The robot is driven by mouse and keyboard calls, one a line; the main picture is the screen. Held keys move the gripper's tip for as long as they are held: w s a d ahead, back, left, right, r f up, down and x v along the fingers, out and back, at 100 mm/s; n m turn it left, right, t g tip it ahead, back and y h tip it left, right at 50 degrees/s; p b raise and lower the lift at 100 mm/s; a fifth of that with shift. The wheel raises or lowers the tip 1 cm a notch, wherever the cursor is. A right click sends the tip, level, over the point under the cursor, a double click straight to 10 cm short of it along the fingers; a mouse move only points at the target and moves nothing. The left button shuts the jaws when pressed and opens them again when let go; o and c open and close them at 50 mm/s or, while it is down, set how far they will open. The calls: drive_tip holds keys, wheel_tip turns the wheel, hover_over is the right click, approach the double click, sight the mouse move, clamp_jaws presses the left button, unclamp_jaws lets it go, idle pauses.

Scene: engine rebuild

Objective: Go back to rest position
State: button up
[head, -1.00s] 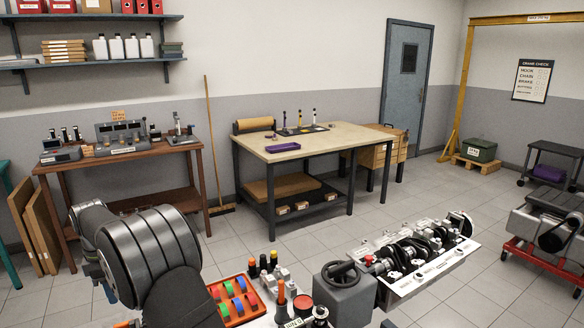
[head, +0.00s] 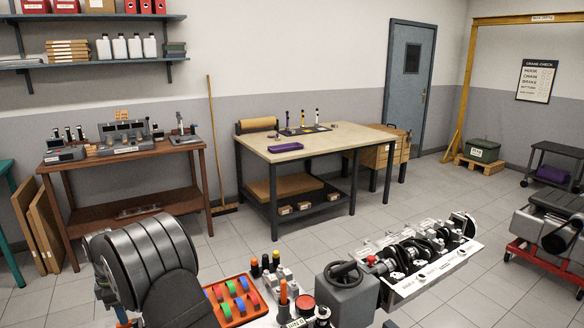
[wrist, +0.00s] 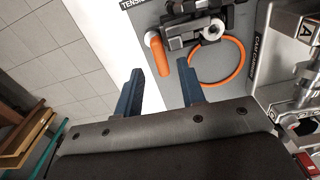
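My gripper (wrist: 160,92) shows in the wrist view with its two blue fingers apart and nothing between them. It hangs over the edge of a grey work surface (wrist: 153,18), near an orange-handled tool (wrist: 161,60) and an orange ring (wrist: 218,65).
A wooden workbench (head: 300,143) is behind, with clear floor between.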

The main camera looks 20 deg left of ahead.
wheel_tip(320, 180, down, 4)
drive_tip(key=shift+r, duration=0.1)
drive_tip(key=m, duration=0.4)
drive_tip(key=shift+w+a+r+m, duration=0.15)
drive_tip(key=shift+w+a+m, duration=0.1)
drive_tip(key=shift+m, duration=0.15)
drive_tip(key=shift+d+n, duration=0.1)
drive_tip(key=shift+n, duration=0.2)
drive_tip(key=n, duration=0.3)
drive_tip(key=shift+s+d+n, duration=0.1)
drive_tip(key=shift+s+n, duration=0.15)
drive_tip(key=shift+n, duration=0.15)
wheel_tip(320, 180, up, 12)
drive_tip(key=shift+f, duration=0.25)
